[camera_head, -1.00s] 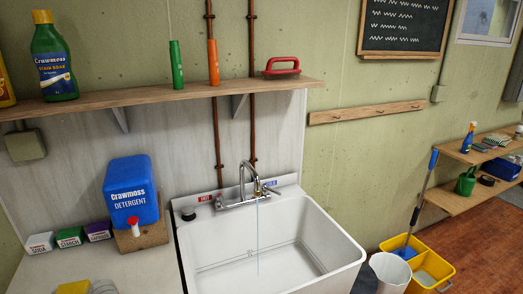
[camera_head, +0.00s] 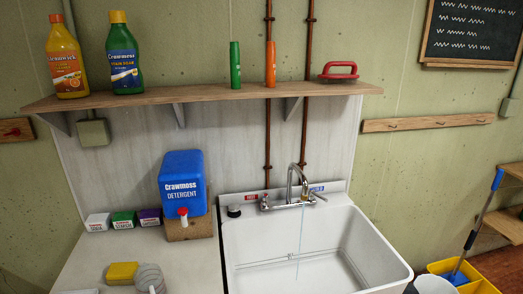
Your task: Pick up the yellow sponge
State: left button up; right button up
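The yellow sponge (camera_head: 122,273) lies on the pale counter to the left of the sink, near the bottom of the head view. It touches or nearly touches a round grey item with a white part (camera_head: 149,278) on its right; I cannot tell what that item is. Neither of my grippers shows in the view.
The counter (camera_head: 85,262) holds several small boxes (camera_head: 123,219) at the back and a blue detergent container (camera_head: 183,181) on a wooden block. The white sink (camera_head: 300,245) has running water. A shelf (camera_head: 200,94) with bottles hangs above. A yellow bucket (camera_head: 478,287) stands right.

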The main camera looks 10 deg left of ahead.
aim_at(121, 273)
jog(key=u, duration=1.45)
